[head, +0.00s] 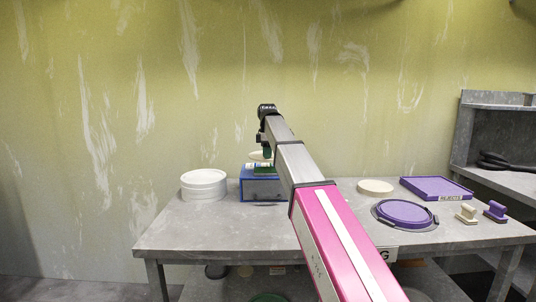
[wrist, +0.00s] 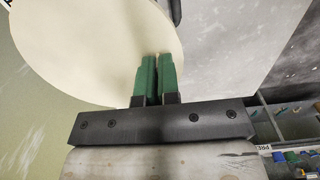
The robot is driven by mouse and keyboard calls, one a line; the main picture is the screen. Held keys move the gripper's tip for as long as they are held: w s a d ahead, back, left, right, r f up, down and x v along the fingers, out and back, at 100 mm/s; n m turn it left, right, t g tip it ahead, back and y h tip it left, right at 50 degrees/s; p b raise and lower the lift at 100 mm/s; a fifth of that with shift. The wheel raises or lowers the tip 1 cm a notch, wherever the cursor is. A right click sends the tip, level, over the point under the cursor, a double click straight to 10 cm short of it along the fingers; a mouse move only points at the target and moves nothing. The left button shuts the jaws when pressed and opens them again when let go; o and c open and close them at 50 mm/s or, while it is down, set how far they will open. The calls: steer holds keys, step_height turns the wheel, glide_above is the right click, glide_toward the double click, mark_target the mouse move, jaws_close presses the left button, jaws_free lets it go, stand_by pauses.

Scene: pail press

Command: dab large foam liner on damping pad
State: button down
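My gripper (head: 266,150) is above the table's far middle, over a blue box (head: 262,188). In the wrist view its green fingers (wrist: 157,62) are close together at the edge of a wide cream disc, the foam liner (wrist: 95,45). They look shut on its rim. The liner also shows as a thin pale edge beside the gripper in the head view (head: 259,157). A green surface on top of the blue box (head: 258,166) may be the damping pad. The liner appears just above it; contact cannot be told. My arm hides part of the box's right side.
On the grey table (head: 200,235) stand a white round stack (head: 204,185) at left and, at right, another cream disc (head: 376,186), a purple REJECTS tray (head: 436,188), a purple round lid (head: 405,213) and cream (head: 466,213) and purple (head: 496,211) handled pieces. The front left is clear.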

steer(key=shift+f, duration=2.4)
steer(key=shift+f, duration=0.6)
steer(key=shift+r, duration=0.15)
steer(key=shift+r, duration=2.35)
